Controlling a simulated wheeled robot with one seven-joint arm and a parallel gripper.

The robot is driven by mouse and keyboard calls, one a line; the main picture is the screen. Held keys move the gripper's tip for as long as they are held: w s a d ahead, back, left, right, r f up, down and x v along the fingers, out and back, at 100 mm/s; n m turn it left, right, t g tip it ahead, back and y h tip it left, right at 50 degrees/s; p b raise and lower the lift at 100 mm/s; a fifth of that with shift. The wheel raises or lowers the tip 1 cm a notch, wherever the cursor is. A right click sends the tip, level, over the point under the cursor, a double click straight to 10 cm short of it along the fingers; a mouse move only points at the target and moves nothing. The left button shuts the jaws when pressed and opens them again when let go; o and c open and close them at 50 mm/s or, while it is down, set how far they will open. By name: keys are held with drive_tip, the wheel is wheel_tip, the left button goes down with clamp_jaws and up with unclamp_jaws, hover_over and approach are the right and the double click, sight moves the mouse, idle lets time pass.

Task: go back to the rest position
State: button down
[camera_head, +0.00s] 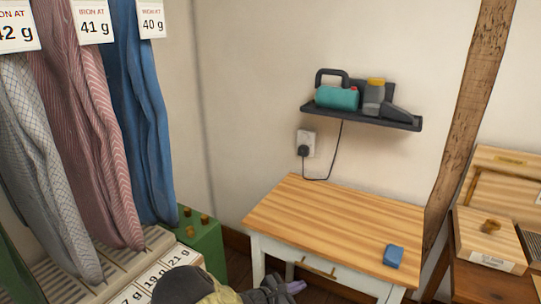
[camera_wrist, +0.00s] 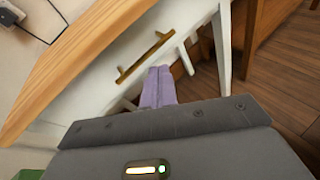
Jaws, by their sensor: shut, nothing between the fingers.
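My gripper (camera_head: 294,287) is low in the head view, in front of the white drawer front of the wooden-topped table (camera_head: 330,222). Its pale purple fingers are together with nothing between them. In the wrist view the gripper (camera_wrist: 158,86) points toward the table's white front, below a brass drawer handle (camera_wrist: 145,57). The fingers look apart from the handle, though the exact gap is hard to tell. My forearm is partly cut off by the lower edge of the head view.
A blue block (camera_head: 393,256) lies on the tabletop. A dark wall shelf (camera_head: 362,118) holds an iron and bottles. A wooden desk (camera_head: 485,240) stands at right.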

drive_tip(key=s+d+r+m+g+y, duration=0.45)
drive_tip(key=s+d+m+g, duration=0.3)
drive_tip(key=s+m, duration=0.4)
drive_tip(key=s+r+m+t+y, duration=0.2)
drive_tip(key=s+r+m+y, duration=0.6)
drive_tip(key=s+r+m, duration=0.25)
wheel_tip(320, 180, up, 19)
drive_tip(key=p, duration=1.8)
drive_tip(key=shift+w+a+p, duration=0.2)
drive_tip(key=shift+w+p, duration=0.15)
drive_tip(key=shift+w, duration=0.05)
drive_tip(key=shift+s+r+h, duration=0.1)
drive_tip(key=shift+h, duration=0.15)
